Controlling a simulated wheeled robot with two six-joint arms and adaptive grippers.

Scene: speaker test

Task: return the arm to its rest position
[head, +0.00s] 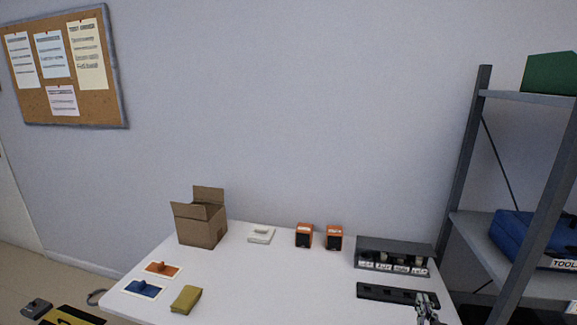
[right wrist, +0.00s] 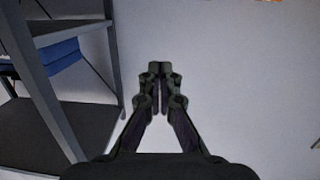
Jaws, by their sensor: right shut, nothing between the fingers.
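My right gripper (head: 427,301) is at the front right of the white table (head: 230,295), by the right end of a flat black strip (head: 385,292). In the right wrist view its two fingers (right wrist: 160,75) are together with nothing between them. A plain pale surface fills the view beyond the fingertips. My left gripper is not in view.
Two orange-and-black speakers (head: 304,235) and a grey unit with several dials (head: 393,257) stand at the back. An open cardboard box (head: 202,226), a white device (head: 261,234), orange and blue pieces and a folded olive cloth (head: 185,298) lie left. A metal shelf (head: 472,165) stands right.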

